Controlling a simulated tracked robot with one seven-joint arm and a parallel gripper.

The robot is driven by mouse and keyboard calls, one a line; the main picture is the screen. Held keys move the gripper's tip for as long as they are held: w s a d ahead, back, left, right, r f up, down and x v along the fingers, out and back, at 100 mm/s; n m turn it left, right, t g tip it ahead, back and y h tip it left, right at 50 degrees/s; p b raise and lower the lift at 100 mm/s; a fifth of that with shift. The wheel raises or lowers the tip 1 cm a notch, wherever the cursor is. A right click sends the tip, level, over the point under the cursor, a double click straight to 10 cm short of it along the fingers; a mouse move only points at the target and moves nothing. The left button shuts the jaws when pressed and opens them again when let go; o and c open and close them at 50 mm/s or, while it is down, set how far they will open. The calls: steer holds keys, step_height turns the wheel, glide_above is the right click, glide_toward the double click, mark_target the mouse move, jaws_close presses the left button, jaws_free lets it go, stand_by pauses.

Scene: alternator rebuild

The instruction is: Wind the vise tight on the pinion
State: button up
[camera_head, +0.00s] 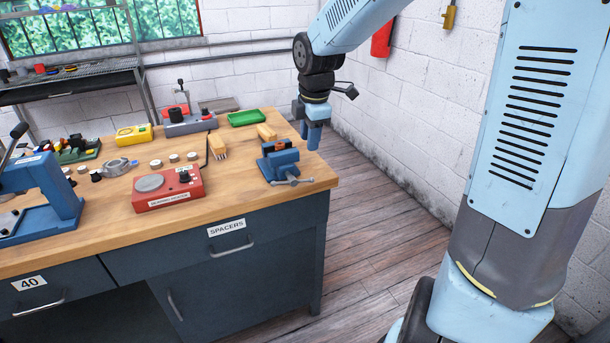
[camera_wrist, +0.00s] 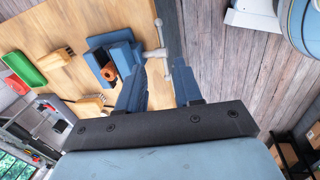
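The blue vise (camera_head: 281,168) stands at the right front corner of the wooden bench; it also shows in the wrist view (camera_wrist: 97,41). A copper-coloured part, apparently the pinion (camera_wrist: 109,72), sits between its jaws.
The plank floor (camera_head: 370,215) right of the bench is clear.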

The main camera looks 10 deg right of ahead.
mark_target(306, 181)
step_height(306, 181, down, 14)
steer(key=w, duration=0.2)
steer(key=shift+w+a+r, duration=0.25)
steer(key=shift+a, duration=0.1)
steer(key=shift+c, duration=0.3)
jaws_close()
stand_by(0.3)
